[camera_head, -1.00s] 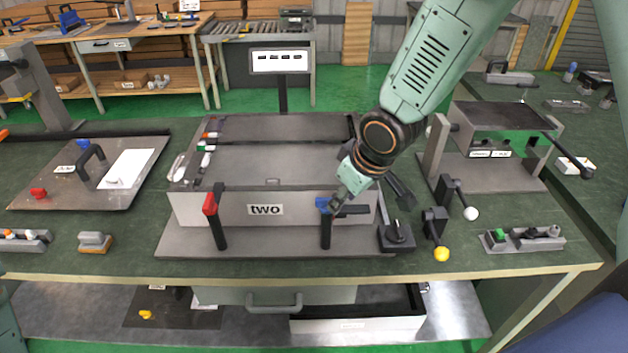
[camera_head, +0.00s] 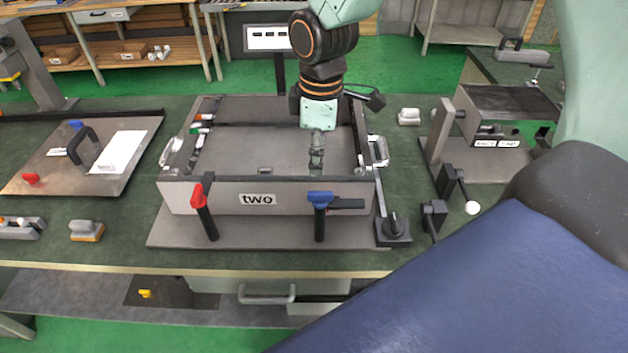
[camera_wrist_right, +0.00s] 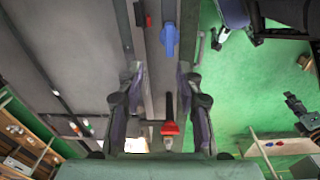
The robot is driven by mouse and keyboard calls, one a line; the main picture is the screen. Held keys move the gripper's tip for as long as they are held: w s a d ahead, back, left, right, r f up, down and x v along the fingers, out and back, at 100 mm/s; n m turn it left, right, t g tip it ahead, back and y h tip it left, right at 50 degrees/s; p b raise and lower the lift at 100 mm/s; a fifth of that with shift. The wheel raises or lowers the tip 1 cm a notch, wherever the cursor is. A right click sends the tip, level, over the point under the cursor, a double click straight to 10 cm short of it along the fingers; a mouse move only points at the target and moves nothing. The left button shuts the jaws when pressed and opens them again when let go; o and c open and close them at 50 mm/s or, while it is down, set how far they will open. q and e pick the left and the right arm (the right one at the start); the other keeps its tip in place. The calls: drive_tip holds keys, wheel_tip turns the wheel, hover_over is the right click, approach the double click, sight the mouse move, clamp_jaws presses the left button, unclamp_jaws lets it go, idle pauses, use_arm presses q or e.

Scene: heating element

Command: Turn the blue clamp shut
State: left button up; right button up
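The blue clamp (camera_head: 320,198) is on the front right of the grey box (camera_head: 225,197) marked "two". Its black handle hangs down and a dark bar points right from its blue head. It also shows near the top of the right wrist view (camera_wrist_right: 170,38). A red clamp (camera_head: 198,197) is at the front left, and it shows low between the fingers in the wrist view (camera_wrist_right: 170,128). My right gripper (camera_head: 316,165) is over the box, behind the blue clamp and apart from it. Its fingers (camera_wrist_right: 159,78) are spread and empty. My left gripper is out of view.
A black knob block (camera_head: 393,228) stands right of the box, with a black lever (camera_head: 434,214) beyond it. A tilted plate with a black handle (camera_head: 85,148) lies at left. A grey machine (camera_head: 490,130) stands at right. My own body covers the lower right.

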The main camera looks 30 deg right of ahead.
sight(320, 193)
drive_tip(key=shift+s+a+n+g, duration=0.15)
drive_tip(key=shift+s+n+g, duration=0.15)
drive_tip(key=shift+s+n, duration=0.15)
drive_tip(key=shift+s+f, duration=0.25)
drive_tip(key=shift+f, duration=0.05)
wheel_tip(320, 193, down, 7)
drive_tip(key=shift+w+f, duration=0.1)
drive_tip(key=shift+w, duration=0.05)
drive_tip(key=shift+s, duration=0.35)
drive_tip(key=shift+w, duration=0.35)
drive_tip(key=c, duration=0.5)
drive_tip(key=shift+s, duration=0.15)
clamp_jaws()
